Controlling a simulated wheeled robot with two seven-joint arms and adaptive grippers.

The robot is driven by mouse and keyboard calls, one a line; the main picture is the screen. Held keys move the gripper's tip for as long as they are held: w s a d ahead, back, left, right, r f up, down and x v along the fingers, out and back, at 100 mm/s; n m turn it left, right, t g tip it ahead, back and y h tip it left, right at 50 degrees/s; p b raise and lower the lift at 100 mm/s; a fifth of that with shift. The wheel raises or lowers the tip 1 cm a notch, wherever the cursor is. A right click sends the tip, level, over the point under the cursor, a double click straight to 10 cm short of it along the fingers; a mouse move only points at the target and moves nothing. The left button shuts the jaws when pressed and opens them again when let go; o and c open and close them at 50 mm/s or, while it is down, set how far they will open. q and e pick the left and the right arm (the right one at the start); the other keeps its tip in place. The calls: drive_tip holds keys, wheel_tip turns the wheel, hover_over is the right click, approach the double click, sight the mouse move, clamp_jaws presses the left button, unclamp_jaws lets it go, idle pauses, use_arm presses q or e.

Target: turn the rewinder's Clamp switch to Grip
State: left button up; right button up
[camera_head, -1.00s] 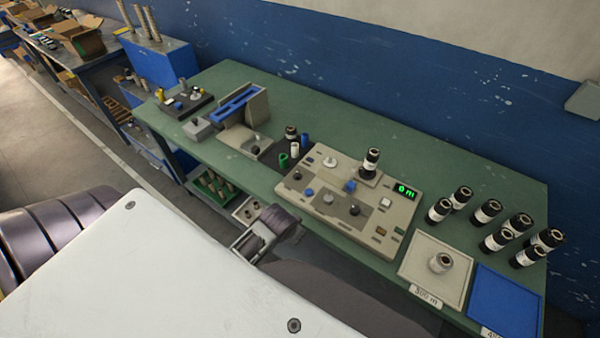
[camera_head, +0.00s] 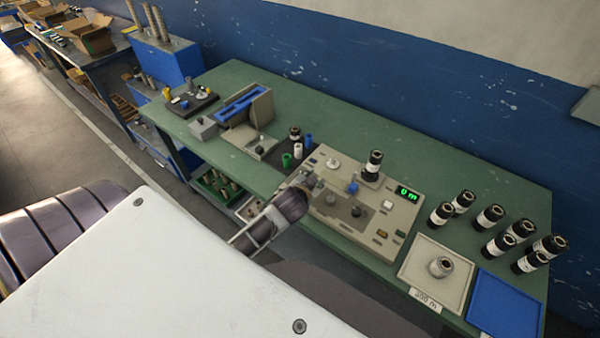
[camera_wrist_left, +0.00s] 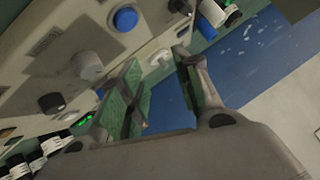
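The rewinder (camera_head: 372,232) is a beige panel box on the green bench, with several knobs and a lit green display (camera_head: 407,193). My left gripper (camera_head: 310,182) is over its left end, hiding the controls there. In the left wrist view the gripper (camera_wrist_left: 158,60) is open, its green-padded fingers apart. A small grey knob (camera_wrist_left: 160,58) shows between the fingertips; contact cannot be told. A larger grey knob (camera_wrist_left: 87,65), a blue knob (camera_wrist_left: 125,18) and a black knob (camera_wrist_left: 52,102) are nearby. Labels are unreadable, so I cannot tell which control is Clamp. My right gripper is not in view.
A dark roll (camera_head: 374,165) stands at the rewinder's back. A blue-slotted device (camera_head: 243,105) stands left. The bench's back strip is clear.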

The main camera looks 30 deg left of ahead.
use_arm(q)
drive_tip(key=w+d+r+m+t+h, duration=0.1)
drive_tip(key=w+d+r+m+t, duration=0.15)
drive_tip(key=r, duration=0.35)
drive_tip(key=w+d+r+m+t+h, duration=0.1)
drive_tip(key=w+r+m+t+h, duration=0.15)
drive_tip(key=w+r, duration=0.2)
drive_tip(key=w+d+r+m+t+h, duration=0.1)
drive_tip(key=w+d+r+m+t, duration=0.15)
drive_tip(key=r, duration=0.45)
drive_tip(key=s+d+r+m+g+h, duration=0.1)
drive_tip(key=d+r+m+g+h, duration=0.1)
drive_tip(key=d+m+g+h, duration=0.35)
drive_tip(key=s+d+r+m+g+h, duration=0.1)
drive_tip(key=d+r+m+g+h, duration=0.1)
drive_tip(key=d+m+h, duration=0.75)
drive_tip(key=s+a+f+m+g+y, duration=0.2)
drive_tip(key=a+f+m+g+y, duration=0.65)
drive_tip(key=f, duration=0.45)
drive_tip(key=a+n+g+y+p, duration=0.1)
drive_tip(key=a+y, duration=0.8)
drive_tip(key=a, duration=1.1)
drive_tip(key=shift+s+a+f+n+g, duration=0.2)
drive_tip(key=shift+n+g, duration=0.45)
drive_tip(key=shift+n, duration=0.45)
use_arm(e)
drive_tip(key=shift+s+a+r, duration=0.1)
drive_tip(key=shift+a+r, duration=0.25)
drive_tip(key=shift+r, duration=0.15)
